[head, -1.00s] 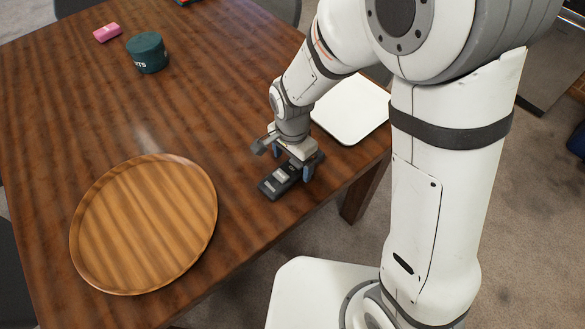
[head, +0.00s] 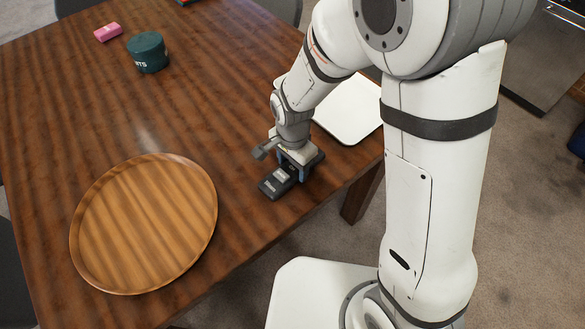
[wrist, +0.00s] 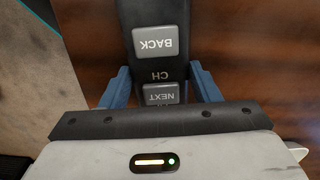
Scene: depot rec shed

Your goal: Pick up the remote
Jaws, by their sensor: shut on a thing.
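The remote (head: 273,185) is dark with grey buttons and lies on the wooden table near its edge. In the wrist view the remote (wrist: 154,68) runs between my fingers, with buttons reading BACK and NEXT. My gripper (head: 291,174) points down over the remote's far part, with blue fingers on either side of it. In the wrist view my gripper (wrist: 161,88) is shut on the remote. The far end of the remote is hidden under the gripper body. I cannot tell whether the remote is clear of the tabletop.
A round wooden tray (head: 145,225) lies left of the remote. A white square board (head: 350,110) lies behind my gripper at the table's right edge. A green round tin (head: 147,53) and a pink block (head: 108,33) are farther back. The middle of the table (head: 215,110) is clear.

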